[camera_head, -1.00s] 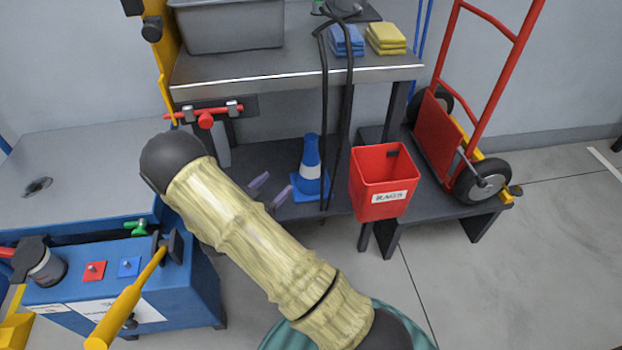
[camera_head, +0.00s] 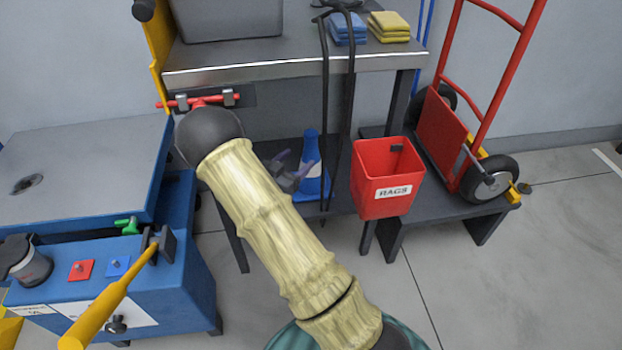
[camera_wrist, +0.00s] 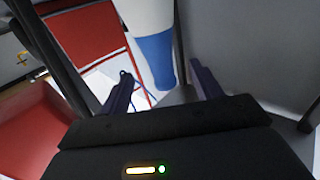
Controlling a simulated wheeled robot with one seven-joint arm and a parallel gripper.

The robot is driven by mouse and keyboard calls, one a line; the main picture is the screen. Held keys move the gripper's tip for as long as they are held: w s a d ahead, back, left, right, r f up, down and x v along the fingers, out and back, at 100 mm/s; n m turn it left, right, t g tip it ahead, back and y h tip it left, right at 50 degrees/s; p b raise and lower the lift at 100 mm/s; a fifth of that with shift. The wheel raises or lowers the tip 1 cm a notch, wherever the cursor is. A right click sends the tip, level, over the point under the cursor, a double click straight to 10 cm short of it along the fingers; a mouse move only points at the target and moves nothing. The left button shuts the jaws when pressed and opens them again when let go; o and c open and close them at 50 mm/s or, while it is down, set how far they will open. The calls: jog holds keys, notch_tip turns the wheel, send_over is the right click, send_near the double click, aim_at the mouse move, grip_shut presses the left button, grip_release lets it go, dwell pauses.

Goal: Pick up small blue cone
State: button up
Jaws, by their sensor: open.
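The small blue cone (camera_head: 312,165) has a pale band and a square blue base. It stands upright on the lower shelf under the bench in the head view, partly covered by my gripper. My gripper (camera_head: 290,170) is open and at the left side of the cone in that view. In the wrist view the cone (camera_wrist: 155,45) lies ahead, at the top and between the directions of the two purple fingers of my gripper (camera_wrist: 162,80). Nothing is held. I cannot tell whether a finger touches the cone.
Black hanging cables (camera_head: 334,110) pass just right of the cone. A red rags bin (camera_head: 386,178) and a red hand truck (camera_head: 445,137) stand further right. The bench top (camera_head: 290,66) is above, and a blue machine (camera_head: 180,265) is at the left.

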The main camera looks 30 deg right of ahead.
aim_at(307, 151)
jog(key=shift+x, duration=1.1)
jog(key=shift+w+d+f+b, duration=0.15)
jog(key=shift+d+b, duration=0.25)
jog(key=shift+b, duration=0.4)
jog(key=b+x, duration=0.3)
jog(key=shift+w+d, duration=0.2)
jog(key=shift+d, duration=0.2)
jog(key=shift+w+d, duration=0.15)
jog(key=shift+d, duration=0.05)
